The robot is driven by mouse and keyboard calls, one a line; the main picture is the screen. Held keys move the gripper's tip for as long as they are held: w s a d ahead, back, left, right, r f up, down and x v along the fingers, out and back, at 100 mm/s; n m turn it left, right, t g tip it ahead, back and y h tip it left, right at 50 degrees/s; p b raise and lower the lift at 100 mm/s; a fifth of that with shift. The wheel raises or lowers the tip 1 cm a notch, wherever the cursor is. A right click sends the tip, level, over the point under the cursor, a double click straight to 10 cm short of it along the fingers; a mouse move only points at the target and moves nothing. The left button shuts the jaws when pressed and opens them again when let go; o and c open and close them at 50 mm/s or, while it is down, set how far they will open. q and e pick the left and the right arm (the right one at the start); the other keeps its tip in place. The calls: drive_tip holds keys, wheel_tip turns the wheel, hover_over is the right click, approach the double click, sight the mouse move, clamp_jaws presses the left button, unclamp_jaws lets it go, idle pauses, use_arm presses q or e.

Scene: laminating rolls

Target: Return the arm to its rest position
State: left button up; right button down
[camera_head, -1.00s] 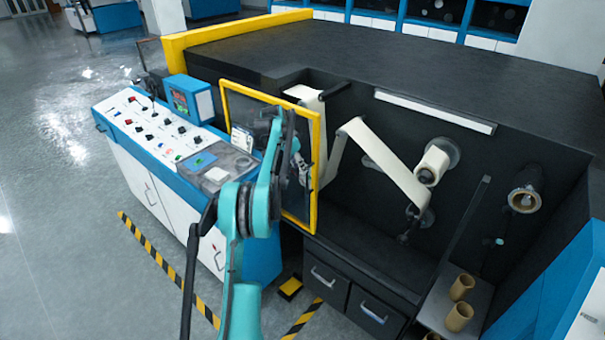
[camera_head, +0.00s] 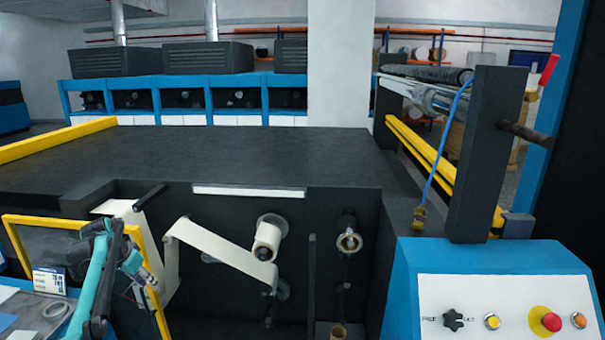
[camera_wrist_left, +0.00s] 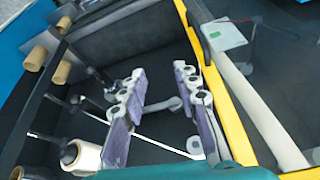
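My left arm is teal and black and stands at the lower left of the head view, in front of the yellow-framed window panel (camera_head: 152,255). Its left gripper (camera_head: 142,278) is small there and partly overlaps the panel's right side. In the left wrist view the gripper's (camera_wrist_left: 160,75) two purple-padded fingers are spread apart, with nothing between them. My right arm and gripper are in neither current view.
A white web (camera_head: 215,247) runs to a white roll (camera_head: 267,240) on the machine's dark face. A blue control box (camera_head: 400,300) with knob and buttons stands at the right.

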use_arm(q)
drive_tip(key=s+d+r+n+b, duration=0.1)
drive_tip(key=s+d+r, duration=0.1)
drive_tip(key=s+d, duration=0.6)
drive_tip(key=s+d+r+b, duration=0.2)
drive_tip(key=s+d, duration=0.3)
drive_tip(key=d, duration=0.7)
drive_tip(key=s+d+f+t, duration=0.1)
drive_tip(key=s+d+f, duration=0.3)
drive_tip(key=s, duration=0.2)
drive_tip(key=s+d+f+b, duration=0.1)
drive_tip(key=s+d+f, duration=0.3)
drive_tip(key=s, duration=0.3)
drive_tip(key=s+d+f+n+t+b, duration=0.1)
drive_tip(key=s+d+f, duration=0.3)
drive_tip(key=s, duration=0.2)
drive_tip(key=shift+s+d+f+t+y, duration=0.15)
drive_tip(key=shift+s+d+t+y, duration=0.15)
drive_tip(key=shift+s+y, duration=0.1)
